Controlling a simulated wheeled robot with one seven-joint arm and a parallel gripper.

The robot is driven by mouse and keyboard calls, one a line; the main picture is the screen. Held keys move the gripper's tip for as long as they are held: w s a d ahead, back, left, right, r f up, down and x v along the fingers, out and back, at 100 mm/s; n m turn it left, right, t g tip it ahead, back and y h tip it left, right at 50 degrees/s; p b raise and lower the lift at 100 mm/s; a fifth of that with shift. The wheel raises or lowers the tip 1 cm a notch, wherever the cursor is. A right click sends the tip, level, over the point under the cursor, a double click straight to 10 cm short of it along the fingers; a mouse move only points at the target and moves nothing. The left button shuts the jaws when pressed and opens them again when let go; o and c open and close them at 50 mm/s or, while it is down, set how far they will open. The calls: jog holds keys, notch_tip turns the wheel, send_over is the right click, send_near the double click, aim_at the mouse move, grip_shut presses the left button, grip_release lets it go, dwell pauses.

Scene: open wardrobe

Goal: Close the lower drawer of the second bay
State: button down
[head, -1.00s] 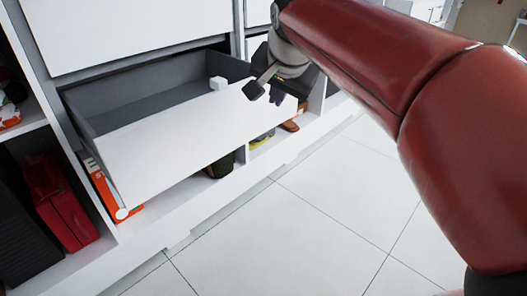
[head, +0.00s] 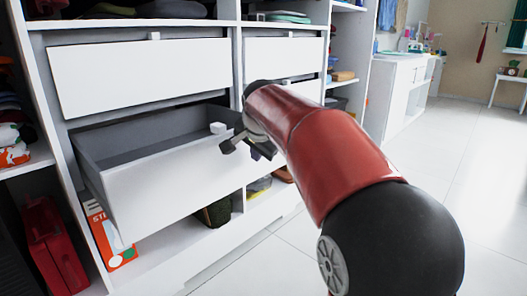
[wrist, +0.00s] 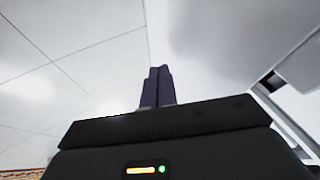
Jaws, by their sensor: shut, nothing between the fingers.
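The lower drawer (head: 175,185) is pulled out, with a white front, grey inner walls and a small white block handle (head: 217,128) on its top edge. The visible part of its inside looks empty. My gripper (head: 262,154) is in front of the right end of the drawer front; I cannot tell whether it touches. In the wrist view the dark fingers (wrist: 157,86) are together with nothing between them. A pale, blurred surface fills the upper right there. My red arm hides part of the area right of the drawer.
A shut white drawer (head: 140,75) is above the open one. Below are an orange box (head: 106,235) and a dark green item (head: 216,212). A red case (head: 52,245) stands at lower left. The tiled floor (head: 255,265) in front is clear.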

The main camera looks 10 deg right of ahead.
jog(key=shift+w+a, duration=0.5)
jog(key=shift+w, duration=0.3)
